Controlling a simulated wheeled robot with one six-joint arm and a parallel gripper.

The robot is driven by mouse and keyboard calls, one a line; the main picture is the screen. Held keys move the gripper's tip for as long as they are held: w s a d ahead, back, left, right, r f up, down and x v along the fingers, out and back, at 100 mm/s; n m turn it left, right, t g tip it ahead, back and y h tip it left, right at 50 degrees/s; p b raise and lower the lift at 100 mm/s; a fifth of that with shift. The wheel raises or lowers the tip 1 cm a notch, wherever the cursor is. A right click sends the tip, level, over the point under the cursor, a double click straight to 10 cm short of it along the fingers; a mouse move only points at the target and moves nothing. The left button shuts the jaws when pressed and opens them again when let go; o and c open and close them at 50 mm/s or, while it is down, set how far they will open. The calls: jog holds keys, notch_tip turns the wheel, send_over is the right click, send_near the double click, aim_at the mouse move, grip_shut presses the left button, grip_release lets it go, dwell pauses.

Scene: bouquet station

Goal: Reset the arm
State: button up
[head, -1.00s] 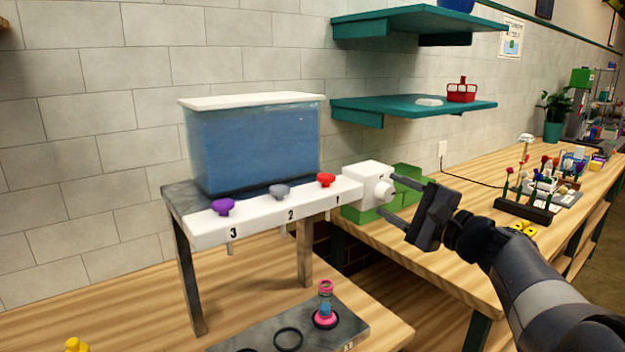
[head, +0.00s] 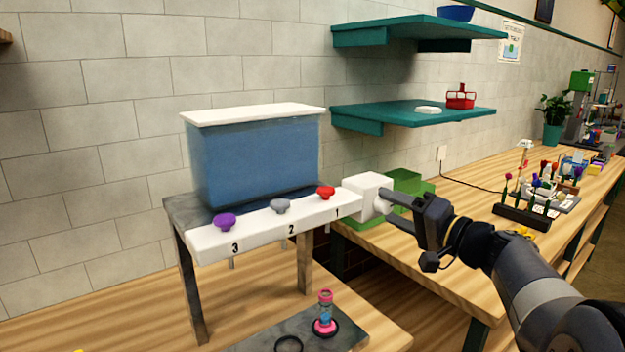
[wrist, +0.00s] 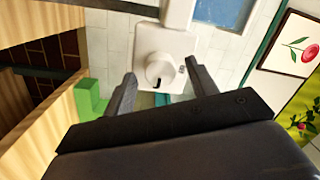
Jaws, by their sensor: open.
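My gripper (head: 402,208) is open and empty at the right end of the water dispenser's white bar. In the wrist view its two fingers (wrist: 160,80) stand apart, with a white box and its round knob (wrist: 161,70) beyond and between them. In the head view the white box (head: 364,195) sits just left of the fingers; whether they touch the knob I cannot tell. My arm reaches in from the lower right.
A blue tank (head: 255,160) stands on a grey stand with purple, grey and red knobs. A pink-and-blue vial (head: 325,310) stands on a dark plate below. Green blocks (head: 405,185) lie behind the gripper. Teal shelves (head: 410,114) hang above; a flower rack (head: 522,216) stands right.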

jog(key=n+p, duration=0.1)
jog(key=n, duration=0.1)
jog(key=shift+r+n+p, duration=0.15)
jog(key=shift+n+p, duration=0.15)
jog(key=shift+p, duration=0.1)
jog(key=shift+n, duration=0.3)
jog(key=shift+p, duration=0.3)
